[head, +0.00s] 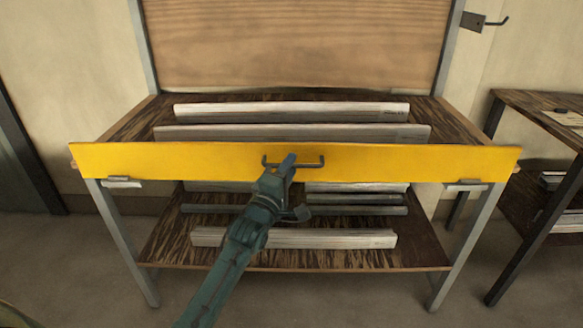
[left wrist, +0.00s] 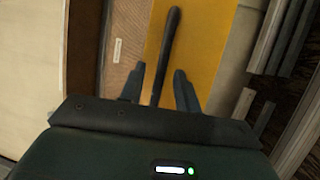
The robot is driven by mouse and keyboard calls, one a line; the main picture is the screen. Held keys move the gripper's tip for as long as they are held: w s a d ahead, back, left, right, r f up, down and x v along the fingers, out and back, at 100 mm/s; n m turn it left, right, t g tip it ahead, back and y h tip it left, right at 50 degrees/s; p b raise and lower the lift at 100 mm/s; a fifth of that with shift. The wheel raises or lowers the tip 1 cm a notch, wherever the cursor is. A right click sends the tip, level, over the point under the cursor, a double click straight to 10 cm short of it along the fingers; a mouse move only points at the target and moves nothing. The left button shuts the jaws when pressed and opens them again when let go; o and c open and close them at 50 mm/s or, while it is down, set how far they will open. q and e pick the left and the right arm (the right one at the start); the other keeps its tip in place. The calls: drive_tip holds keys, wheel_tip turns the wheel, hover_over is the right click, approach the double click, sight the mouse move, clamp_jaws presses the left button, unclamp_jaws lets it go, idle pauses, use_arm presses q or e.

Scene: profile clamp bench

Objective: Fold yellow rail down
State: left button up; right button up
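The yellow rail (head: 400,163) stands upright along the front of the bench and spans its full width. It also fills part of the left wrist view (left wrist: 207,45). A dark bar handle (head: 314,163) is fixed at the middle of its face. My left gripper (head: 287,161) is at the left part of this handle. In the left wrist view my two fingers (left wrist: 160,85) are apart, with the handle (left wrist: 168,50) running between them and a gap visible on both sides. Whether either finger touches it, I cannot tell. My right gripper is not in view.
Pale profiles (head: 290,131) lie on the bench top behind the rail. More profiles (head: 295,238) lie on the lower shelf (head: 165,245). Metal brackets (head: 465,186) sit below the rail's ends. A side table (head: 525,110) stands at the right. The floor in front is clear.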

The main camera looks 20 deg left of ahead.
use_arm(q)
drive_tip(key=shift+x, duration=0.8)
drive_tip(key=shift+c, duration=0.2)
clamp_jaws()
